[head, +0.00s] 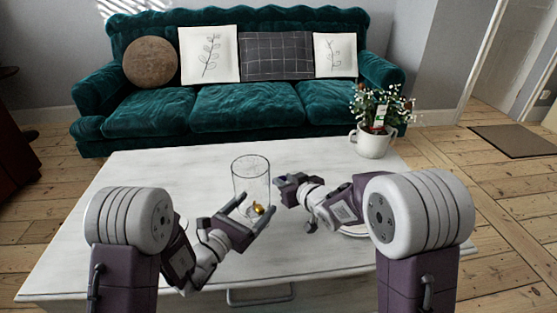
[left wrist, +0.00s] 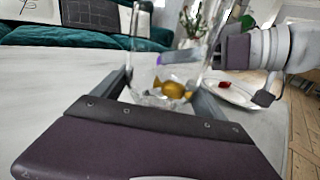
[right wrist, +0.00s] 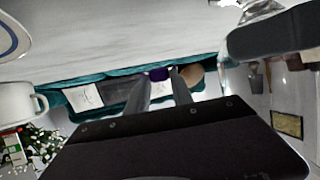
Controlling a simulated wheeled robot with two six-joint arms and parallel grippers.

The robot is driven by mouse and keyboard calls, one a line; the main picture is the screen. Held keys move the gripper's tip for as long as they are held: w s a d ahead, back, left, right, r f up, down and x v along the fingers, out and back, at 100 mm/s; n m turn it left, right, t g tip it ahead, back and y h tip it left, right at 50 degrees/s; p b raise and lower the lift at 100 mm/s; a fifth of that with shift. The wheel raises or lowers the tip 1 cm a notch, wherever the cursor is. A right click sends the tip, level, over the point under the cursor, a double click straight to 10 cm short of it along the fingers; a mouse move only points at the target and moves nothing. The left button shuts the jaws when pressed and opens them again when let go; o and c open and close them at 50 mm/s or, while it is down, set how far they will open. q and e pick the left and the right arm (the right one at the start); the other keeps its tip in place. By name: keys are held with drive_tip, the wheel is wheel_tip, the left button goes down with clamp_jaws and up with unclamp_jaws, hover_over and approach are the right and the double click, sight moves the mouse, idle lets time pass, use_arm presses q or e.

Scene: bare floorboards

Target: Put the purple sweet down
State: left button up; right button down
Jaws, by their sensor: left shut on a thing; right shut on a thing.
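A clear glass jar (head: 250,172) stands upright on the white table, with a gold sweet (head: 258,209) at its bottom. My left gripper (head: 256,204) is shut around the jar's lower part, one finger on each side. The gold sweet also shows in the left wrist view (left wrist: 172,89). My right gripper (head: 282,188) is just right of the jar, above the table. It is shut on the purple sweet (right wrist: 158,74), which shows between its fingertips in the right wrist view. In the head view the purple sweet is too small to make out clearly.
A plate (left wrist: 240,98) with a red sweet (left wrist: 224,84) lies to the right, mostly hidden by my right arm in the head view. A white pot of flowers (head: 373,145) stands at the table's back right. A green sofa (head: 245,105) stands behind.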

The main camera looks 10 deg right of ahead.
drive_tip(key=w+a+r+n+y, duration=0.2)
drive_tip(key=w+a+r, duration=0.1)
drive_tip(key=r, duration=0.8)
wheel_tip(320, 180, up, 11)
drive_tip(key=n+g+y, duration=0.3)
hover_over(258, 164)
drive_tip(key=s+r, duration=0.2)
drive_tip(key=s, duration=0.4)
drive_tip(key=shift+w+f, duration=0.1)
drive_tip(key=shift+f, duration=5)
drive_tip(key=c, duration=1)
unclamp_jaws()
drive_tip(key=shift+c, duration=0.2)
